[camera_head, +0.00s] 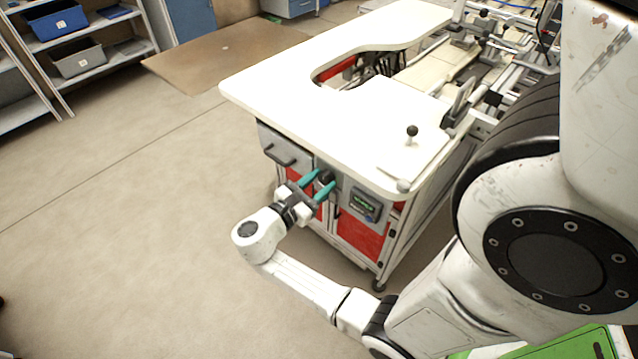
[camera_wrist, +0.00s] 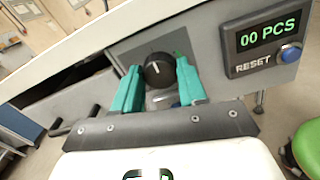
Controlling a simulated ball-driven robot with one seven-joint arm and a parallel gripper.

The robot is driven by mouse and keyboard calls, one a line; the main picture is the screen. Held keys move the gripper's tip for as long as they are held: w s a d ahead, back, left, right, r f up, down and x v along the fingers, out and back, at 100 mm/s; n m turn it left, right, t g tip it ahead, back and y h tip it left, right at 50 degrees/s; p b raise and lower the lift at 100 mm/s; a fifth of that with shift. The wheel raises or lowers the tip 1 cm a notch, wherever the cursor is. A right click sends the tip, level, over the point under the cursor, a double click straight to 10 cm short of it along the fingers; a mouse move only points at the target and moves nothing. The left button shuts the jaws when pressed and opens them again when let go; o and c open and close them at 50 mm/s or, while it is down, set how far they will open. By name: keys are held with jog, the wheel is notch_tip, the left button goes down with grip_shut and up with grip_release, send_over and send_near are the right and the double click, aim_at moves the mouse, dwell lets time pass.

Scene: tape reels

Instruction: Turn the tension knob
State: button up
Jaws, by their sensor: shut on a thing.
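The tension knob (camera_wrist: 158,70) is a round black knob with a white pointer line, set on a grey panel on the side of the white-topped machine table. In the wrist view it sits between the two teal fingers of my gripper (camera_wrist: 161,80). The pointer line is roughly upright, tilted slightly. In the head view the knob (camera_head: 326,177) is a small dark shape at the ends of the teal fingers of my gripper (camera_head: 319,184). The fingers are shut on the knob from both sides.
Right of the knob is a counter box (camera_wrist: 264,44) reading "00 PCS" with a blue RESET button (camera_wrist: 291,53). A drawer handle (camera_head: 279,157) lies to the left. The white tabletop (camera_head: 300,110) overhangs the panel. Open floor (camera_head: 130,220) lies to the left.

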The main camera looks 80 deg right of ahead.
jog(key=m+b, duration=0.1)
jog(key=m, duration=0.3)
jog(key=shift+f+m+b, duration=0.15)
jog(key=shift+m+b, duration=0.15)
jog(key=m+b, duration=0.2)
jog(key=m, duration=0.2)
jog(key=shift+f+m+b, duration=0.1)
jog(key=shift+m+b, duration=0.2)
jog(key=shift+b, duration=0.05)
jog(key=m+b, duration=0.4)
jog(key=m, duration=0.1)
jog(key=shift+f, duration=0.1)
jog(key=m+b, duration=0.3)
jog(key=m, duration=0.1)
jog(key=shift+s+b, duration=0.1)
jog(key=shift+b, duration=0.25)
jog(key=shift+m, duration=0.4)
jog(key=o, duration=1.1)
jog(key=shift+r, duration=0.2)
jog(key=shift+c, duration=0.2)
